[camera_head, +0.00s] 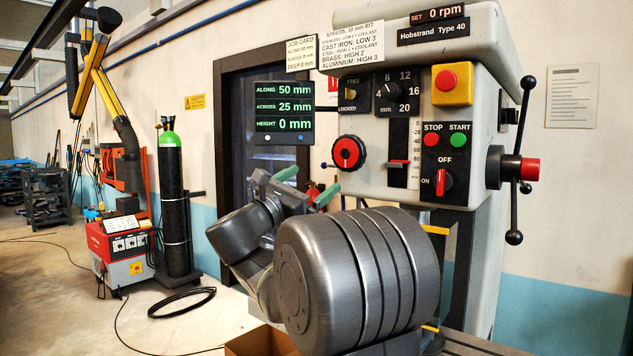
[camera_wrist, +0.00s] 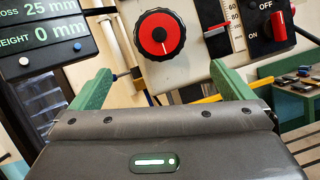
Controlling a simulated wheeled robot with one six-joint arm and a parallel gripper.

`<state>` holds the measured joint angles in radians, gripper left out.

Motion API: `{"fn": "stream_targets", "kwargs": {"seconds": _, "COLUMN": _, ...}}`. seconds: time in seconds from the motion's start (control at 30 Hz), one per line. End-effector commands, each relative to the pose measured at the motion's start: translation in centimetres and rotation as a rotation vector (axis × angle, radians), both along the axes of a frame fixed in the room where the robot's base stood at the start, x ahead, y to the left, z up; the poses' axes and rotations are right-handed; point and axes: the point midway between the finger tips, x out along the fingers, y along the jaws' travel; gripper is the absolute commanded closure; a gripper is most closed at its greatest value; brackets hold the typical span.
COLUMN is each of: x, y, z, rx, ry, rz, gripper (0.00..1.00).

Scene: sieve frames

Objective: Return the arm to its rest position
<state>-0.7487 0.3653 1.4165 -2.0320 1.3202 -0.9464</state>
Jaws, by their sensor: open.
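My gripper (camera_head: 307,184) has two green fingers and is open, with nothing between them. In the head view it is raised in front of the drilling machine (camera_head: 470,70), left of and a little below the red dial (camera_head: 348,152). My grey arm is folded large across the lower middle and hides the machine's lower part. In the wrist view the gripper (camera_wrist: 161,68) has its fingers spread wide, with the red dial (camera_wrist: 158,33) beyond and between them. I cannot tell the exact gap, but no contact shows.
A readout (camera_head: 283,112) shows 50, 25 and 0 mm. Stop and start buttons (camera_head: 446,140) and a lever handle (camera_head: 513,237) are on the machine's right. A cardboard box (camera_head: 262,342) is below my arm. A gas cylinder (camera_head: 172,200) and red welder (camera_head: 122,250) stand left; floor between is partly clear, with cables.

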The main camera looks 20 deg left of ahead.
Motion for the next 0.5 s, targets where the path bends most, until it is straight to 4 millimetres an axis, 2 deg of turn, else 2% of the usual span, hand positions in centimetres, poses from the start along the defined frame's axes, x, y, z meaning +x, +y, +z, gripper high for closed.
{"fn": "stream_targets", "kwargs": {"seconds": 0.33, "x": 0.1, "y": 0.0, "z": 0.1, "rx": 0.000, "ry": 0.000, "rz": 0.000, "gripper": 0.00}}
{"fn": "stream_targets", "kwargs": {"seconds": 0.5, "x": 1.5, "y": -0.7, "z": 0.8, "rx": -0.001, "ry": 0.000, "rz": -0.003, "gripper": 0.00}}
